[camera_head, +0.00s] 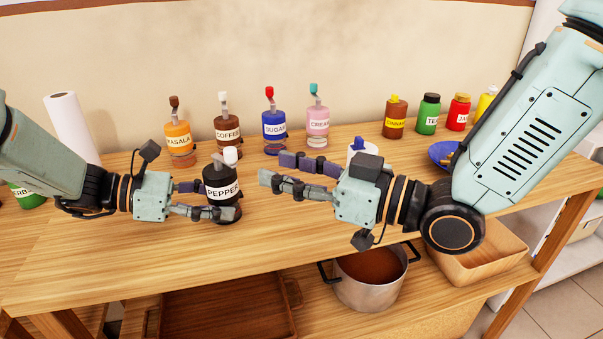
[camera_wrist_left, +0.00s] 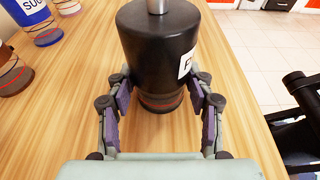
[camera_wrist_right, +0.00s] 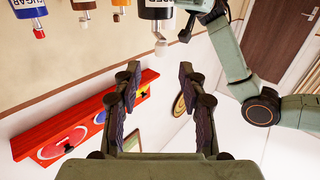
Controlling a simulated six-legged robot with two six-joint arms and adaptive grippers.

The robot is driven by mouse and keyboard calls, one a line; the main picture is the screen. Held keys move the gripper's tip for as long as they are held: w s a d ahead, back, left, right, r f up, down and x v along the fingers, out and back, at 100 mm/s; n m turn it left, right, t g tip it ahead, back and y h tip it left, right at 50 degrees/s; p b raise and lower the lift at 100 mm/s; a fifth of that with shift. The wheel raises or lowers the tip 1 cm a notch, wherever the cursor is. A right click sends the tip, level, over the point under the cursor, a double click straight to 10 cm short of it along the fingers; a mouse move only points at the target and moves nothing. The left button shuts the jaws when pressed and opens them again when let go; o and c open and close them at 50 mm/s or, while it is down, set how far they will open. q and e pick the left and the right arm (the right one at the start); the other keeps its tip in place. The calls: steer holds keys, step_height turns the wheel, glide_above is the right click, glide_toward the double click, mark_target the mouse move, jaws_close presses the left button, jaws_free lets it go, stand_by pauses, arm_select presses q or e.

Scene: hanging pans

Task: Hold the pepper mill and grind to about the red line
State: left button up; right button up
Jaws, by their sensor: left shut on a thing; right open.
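The black pepper mill (camera_head: 221,176) stands upright on the wooden counter, with a white "PEPPER" label and a white-knobbed crank on top. In the left wrist view the mill (camera_wrist_left: 155,40) shows reddish rings in its lower part, between the fingers. My left gripper (camera_head: 213,200) is shut on the lower body of the mill. My right gripper (camera_head: 276,169) is open and empty, to the right of the mill and apart from it. The right wrist view shows the mill (camera_wrist_right: 157,13) upside down, its white knob beyond my open fingertips (camera_wrist_right: 160,70).
Similar mills stand behind: masala (camera_head: 178,136), coffee (camera_head: 228,132), sugar (camera_head: 274,128) and cream (camera_head: 317,124). A white, blue-topped container (camera_head: 357,147) is partly hidden behind my right gripper. A pot (camera_head: 370,283) sits on the lower shelf. The counter front is clear.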

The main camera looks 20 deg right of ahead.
steer(key=shift+v, duration=1.05)
steer(key=shift+s, duration=0.1)
steer(key=shift+c, duration=0.2)
steer(key=n+g+y, duration=0.4)
steer(key=n+g, duration=0.2)
steer(key=g, duration=0.3)
glide_toward(232, 163)
steer(key=w+a, duration=0.1)
steer(key=a, duration=0.2)
steer(key=w+a, duration=0.1)
steer(key=a, duration=0.6)
steer(key=shift+w+r, duration=0.35)
steer(key=shift+w, duration=0.05)
jaws_close()
